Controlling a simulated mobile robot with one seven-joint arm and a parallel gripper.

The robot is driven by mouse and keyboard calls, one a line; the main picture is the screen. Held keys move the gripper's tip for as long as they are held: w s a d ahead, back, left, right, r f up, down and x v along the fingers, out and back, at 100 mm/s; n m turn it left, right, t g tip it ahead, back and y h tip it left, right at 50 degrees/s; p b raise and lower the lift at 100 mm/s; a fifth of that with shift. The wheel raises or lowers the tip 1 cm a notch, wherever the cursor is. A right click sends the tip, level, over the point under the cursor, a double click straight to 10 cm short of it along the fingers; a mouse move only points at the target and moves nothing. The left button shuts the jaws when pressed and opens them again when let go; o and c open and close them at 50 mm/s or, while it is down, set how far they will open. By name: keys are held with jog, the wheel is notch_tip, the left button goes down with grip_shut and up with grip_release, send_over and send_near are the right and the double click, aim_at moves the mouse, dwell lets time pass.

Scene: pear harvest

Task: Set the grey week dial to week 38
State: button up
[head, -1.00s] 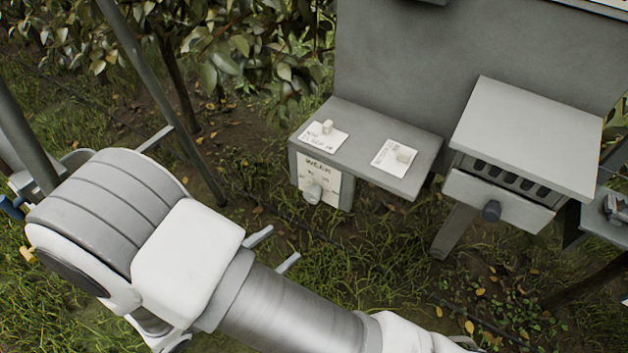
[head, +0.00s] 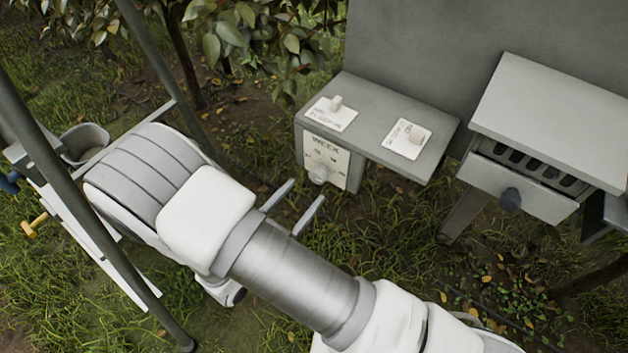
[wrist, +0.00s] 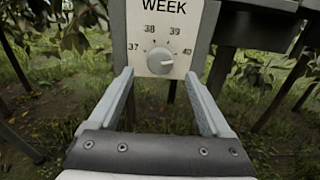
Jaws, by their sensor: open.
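The grey week dial (head: 318,174) is a round knob on a white plate marked WEEK (head: 326,158), on the front of a grey box. In the wrist view the knob (wrist: 161,62) sits below the numbers 37, 38, 39 and 40. Its ridge seems to lean right, toward 40, but the picture is too small to be sure. My gripper (head: 305,191) is open and empty, and its fingers point at the plate. In the wrist view the fingertips (wrist: 159,75) stand to either side of the knob, slightly below it, without visible contact.
The box's grey top (head: 372,122) carries two white cards, each with a small pale block. To the right is a cabinet with a partly open drawer (head: 525,190) with a dark knob. Grey posts (head: 160,60) and a bucket (head: 84,141) are at left. Grass lies below.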

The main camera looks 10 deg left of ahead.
aim_at(316, 180)
jog(key=shift+x, duration=2.7)
grip_shut()
